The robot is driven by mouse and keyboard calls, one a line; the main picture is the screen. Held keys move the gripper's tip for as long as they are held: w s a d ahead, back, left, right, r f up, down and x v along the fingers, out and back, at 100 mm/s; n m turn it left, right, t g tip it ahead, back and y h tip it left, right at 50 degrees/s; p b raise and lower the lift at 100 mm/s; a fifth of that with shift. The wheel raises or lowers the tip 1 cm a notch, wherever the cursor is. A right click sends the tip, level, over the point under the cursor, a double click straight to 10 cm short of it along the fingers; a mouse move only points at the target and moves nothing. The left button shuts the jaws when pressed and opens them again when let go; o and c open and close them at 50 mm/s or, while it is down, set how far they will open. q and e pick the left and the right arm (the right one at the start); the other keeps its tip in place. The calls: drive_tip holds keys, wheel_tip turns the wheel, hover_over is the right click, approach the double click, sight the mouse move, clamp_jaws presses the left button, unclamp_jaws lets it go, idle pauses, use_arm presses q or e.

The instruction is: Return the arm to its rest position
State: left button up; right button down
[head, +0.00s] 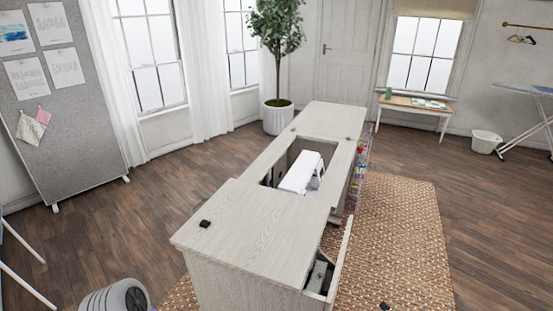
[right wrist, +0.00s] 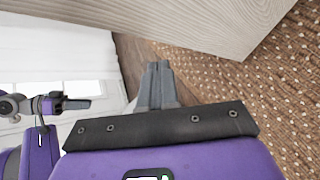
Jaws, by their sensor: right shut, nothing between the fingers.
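The pale wood sewing cabinet (head: 250,215) stands in the middle of the head view. A white sewing machine (head: 302,172) sits in the opening of its top. A narrow compartment (head: 321,274) at the cabinet's near right corner stands open, with grey items inside. In the right wrist view, my right gripper (right wrist: 156,84) is shut and empty, apart from the pale wood panel (right wrist: 205,22) above it. Purple and dark parts of my other arm, apparently with the left gripper (right wrist: 75,104), show at the left; its jaws are unclear. Neither gripper is clearly visible in the head view.
A woven rug (head: 405,240) lies right of the cabinet. A clear organizer (head: 358,175) with colourful items hangs on the cabinet's right side. A grey rounded bin (head: 116,298) stands at the lower left. Bare wood floor (head: 455,180) is free at the right.

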drive_tip(key=s+a+r+n+g+h+p, duration=0.1)
drive_tip(key=s+a+n+g+h, duration=0.1)
drive_tip(key=s+a+n, duration=0.6)
drive_tip(key=s+a+r+n+g+h+p, duration=0.2)
drive_tip(key=s+a+n, duration=0.7)
drive_tip(key=n, duration=1.3)
drive_tip(key=s+h, duration=0.2)
drive_tip(key=s, duration=0.2)
drive_tip(key=shift+r+n, duration=0.25)
drive_tip(key=shift+n, duration=0.05)
